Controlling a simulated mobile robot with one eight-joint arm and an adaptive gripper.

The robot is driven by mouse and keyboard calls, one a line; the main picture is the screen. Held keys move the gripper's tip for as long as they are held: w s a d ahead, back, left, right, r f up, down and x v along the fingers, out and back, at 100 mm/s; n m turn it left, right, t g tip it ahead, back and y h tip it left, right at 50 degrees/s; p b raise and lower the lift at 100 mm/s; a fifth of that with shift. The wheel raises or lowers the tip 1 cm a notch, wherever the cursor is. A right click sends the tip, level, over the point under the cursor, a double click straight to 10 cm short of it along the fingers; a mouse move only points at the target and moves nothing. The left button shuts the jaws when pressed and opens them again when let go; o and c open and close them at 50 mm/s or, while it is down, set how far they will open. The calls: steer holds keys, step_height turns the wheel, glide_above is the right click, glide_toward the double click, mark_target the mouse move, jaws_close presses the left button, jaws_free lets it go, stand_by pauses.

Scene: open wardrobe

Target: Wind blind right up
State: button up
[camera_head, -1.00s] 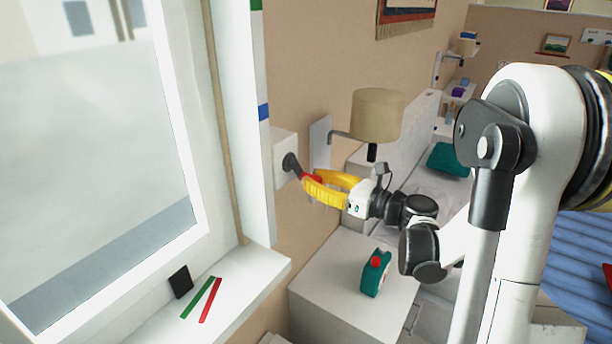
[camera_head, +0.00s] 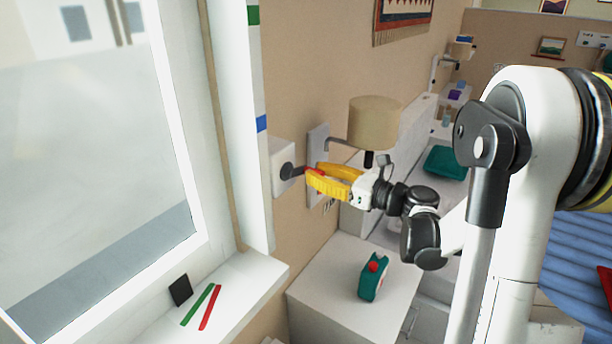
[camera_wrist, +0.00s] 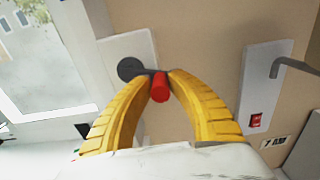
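A winder, a white box (camera_head: 281,150) with a dark round hub (camera_head: 287,171), is mounted on the wall right of the window. Its dark crank arm points right in the head view and ends in a red handle (camera_wrist: 160,90). My gripper (camera_head: 312,171) has its yellow fingers closed around this handle, with one fingertip on each side in the wrist view (camera_wrist: 162,78). The window (camera_head: 90,150) fills the left of the head view. I cannot make out the blind itself. A white strip (camera_head: 242,80) with green and blue bands stands beside the window.
A lamp (camera_head: 374,122) on a wall plate (camera_head: 317,145) is close behind my gripper. A white cabinet (camera_head: 335,275) below carries a teal container (camera_head: 373,280) with a red top. The sill (camera_head: 235,285) holds a green strip, a red strip and a dark block.

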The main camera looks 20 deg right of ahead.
steer(key=shift+r, duration=0.1)
steer(key=shift+d+r+p, duration=0.1)
steer(key=shift+r+p, duration=0.45)
steer(key=shift+r, duration=0.3)
steer(key=shift+r, duration=0.35)
steer(key=shift+c, duration=0.2)
steer(key=shift+r+p, duration=0.15)
steer(key=shift+p, duration=0.15)
steer(key=shift+c, duration=0.3)
steer(key=shift+f+b, duration=0.2)
steer(key=shift+b, duration=0.1)
jaws_close()
